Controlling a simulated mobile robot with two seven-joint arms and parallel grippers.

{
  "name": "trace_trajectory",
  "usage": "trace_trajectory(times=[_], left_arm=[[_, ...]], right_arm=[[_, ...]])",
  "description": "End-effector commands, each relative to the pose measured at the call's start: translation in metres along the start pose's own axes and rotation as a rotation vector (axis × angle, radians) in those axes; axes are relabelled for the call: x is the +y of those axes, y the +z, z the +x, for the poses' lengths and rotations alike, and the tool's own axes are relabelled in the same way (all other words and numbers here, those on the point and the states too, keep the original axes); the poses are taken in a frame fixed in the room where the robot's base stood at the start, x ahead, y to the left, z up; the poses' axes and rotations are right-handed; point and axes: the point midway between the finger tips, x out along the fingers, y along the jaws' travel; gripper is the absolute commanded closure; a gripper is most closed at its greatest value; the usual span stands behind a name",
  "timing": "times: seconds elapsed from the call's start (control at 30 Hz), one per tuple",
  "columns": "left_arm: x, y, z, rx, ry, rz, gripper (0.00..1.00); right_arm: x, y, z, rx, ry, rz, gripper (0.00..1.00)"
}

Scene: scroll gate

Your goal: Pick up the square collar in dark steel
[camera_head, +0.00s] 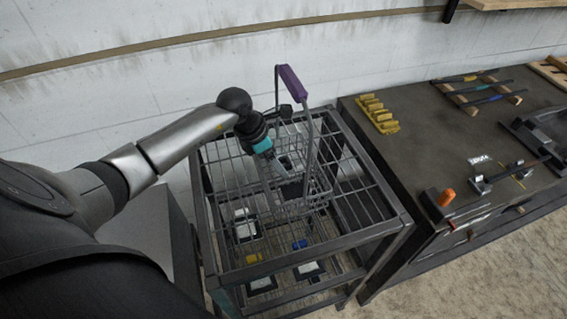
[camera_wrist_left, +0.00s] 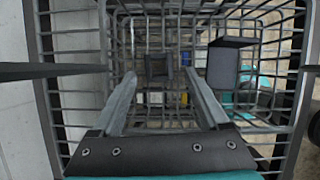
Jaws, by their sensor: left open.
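My left gripper (camera_head: 279,172) reaches down into the wire basket (camera_head: 318,192) with its fingers apart. In the left wrist view it is open and empty (camera_wrist_left: 160,88). A small dark square piece, which looks like the square collar (camera_wrist_left: 149,66), shows beyond and between the fingertips, apart from both. I cannot tell its exact depth, and I cannot make it out clearly in the head view. A larger dark block (camera_wrist_left: 231,66) stands right of the right finger; a dark block (camera_head: 293,188) also shows beside the fingers in the head view. My right gripper does not show.
The basket's purple handle (camera_head: 292,83) stands upright close to my left wrist. The basket is inside a grey metal cart (camera_head: 310,258) with yellow, blue and white items on its lower shelf. A dark workbench (camera_head: 420,125) with yellow pieces and tools stands at the right.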

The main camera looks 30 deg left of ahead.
Motion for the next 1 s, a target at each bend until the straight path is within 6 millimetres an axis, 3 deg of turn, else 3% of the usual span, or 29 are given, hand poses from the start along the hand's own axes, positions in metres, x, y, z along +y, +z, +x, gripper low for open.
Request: trace_trajectory(times=[0.2, 0.87, 1.0], left_arm=[[0.0002, 0.0001, 0.0002, 0.000, 0.001, 0.000, 0.24], [0.0001, -0.0002, 0.0000, 0.000, 0.000, -0.001, 0.98], [0.0001, -0.0002, 0.0000, 0.000, 0.000, -0.001, 1.00]], right_arm=[[-0.0006, 0.0028, -0.0001, -0.005, -0.001, 0.001, 1.00], [-0.0008, 0.0032, -0.0001, -0.006, -0.001, 0.002, 1.00], [-0.0008, 0.0032, -0.0001, -0.006, -0.001, 0.002, 1.00]])
